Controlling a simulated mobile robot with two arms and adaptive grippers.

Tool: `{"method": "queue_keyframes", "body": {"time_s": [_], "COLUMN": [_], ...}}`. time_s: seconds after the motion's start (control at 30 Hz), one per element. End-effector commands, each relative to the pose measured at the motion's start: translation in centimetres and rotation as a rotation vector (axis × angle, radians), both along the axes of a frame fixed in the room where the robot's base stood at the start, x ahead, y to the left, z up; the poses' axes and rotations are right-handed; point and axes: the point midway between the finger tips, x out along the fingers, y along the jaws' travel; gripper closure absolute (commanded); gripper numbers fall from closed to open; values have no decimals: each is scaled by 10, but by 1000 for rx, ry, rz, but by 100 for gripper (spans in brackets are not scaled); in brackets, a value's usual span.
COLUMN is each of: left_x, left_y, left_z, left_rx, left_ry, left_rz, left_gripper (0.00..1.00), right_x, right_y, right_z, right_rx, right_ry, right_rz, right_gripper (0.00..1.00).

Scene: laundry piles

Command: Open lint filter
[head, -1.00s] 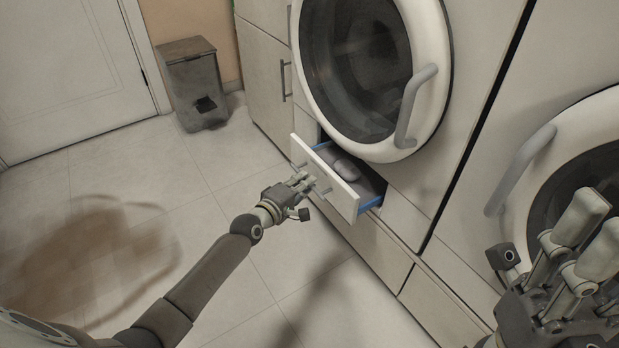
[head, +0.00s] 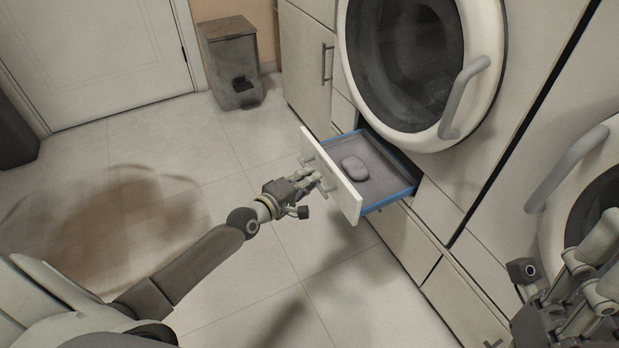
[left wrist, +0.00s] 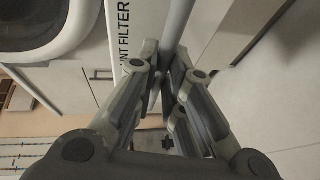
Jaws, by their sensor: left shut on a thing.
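The lint filter drawer (head: 347,193) sticks well out below the round dryer door, with a white front, blue sides and a grey inside. A grey rounded lump (head: 354,168) lies in it. My left gripper (head: 316,181) is shut on the drawer's grey bar handle. In the left wrist view, the handle (left wrist: 178,22) runs between the fingertips (left wrist: 166,52), beside a white front lettered "INT FILTER" (left wrist: 125,38); the first letter is hidden. My right gripper (head: 597,262) is at the lower right, partly cut off, away from the drawer; its opening is unclear.
The dryer door (head: 490,95) with its curved handle is above the drawer. A second round-doored machine (head: 560,215) stands at the right, close to my right gripper. A grey bin (head: 231,75) stands at the back. The tiled floor (head: 340,290) in front of the drawer is clear.

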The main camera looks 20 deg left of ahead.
Motion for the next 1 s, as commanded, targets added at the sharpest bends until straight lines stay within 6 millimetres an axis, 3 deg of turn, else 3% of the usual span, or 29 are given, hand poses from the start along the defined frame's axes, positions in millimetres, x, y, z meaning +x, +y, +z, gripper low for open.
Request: {"method": "queue_keyframes", "body": {"time_s": [0.03, 0.2, 0.63, 1.0], "left_x": [0, 0, -7, -61], "left_y": [-1, 0, 1, 16], "left_z": [-1, -1, 0, 10], "left_rx": [-1, 0, 0, 2], "left_ry": [2, 2, 2, 4], "left_rz": [-2, -1, -1, -2], "left_gripper": [89, 68, 68, 68], "right_x": [0, 0, -1, -1], "right_y": [0, 0, -1, 0], "right_z": [0, 1, 4, 3], "right_rx": [1, 3, 6, 4], "right_ry": [-1, -2, -12, -9], "right_rz": [0, -1, -2, -1], "right_gripper": [60, 60, 60, 60]}}
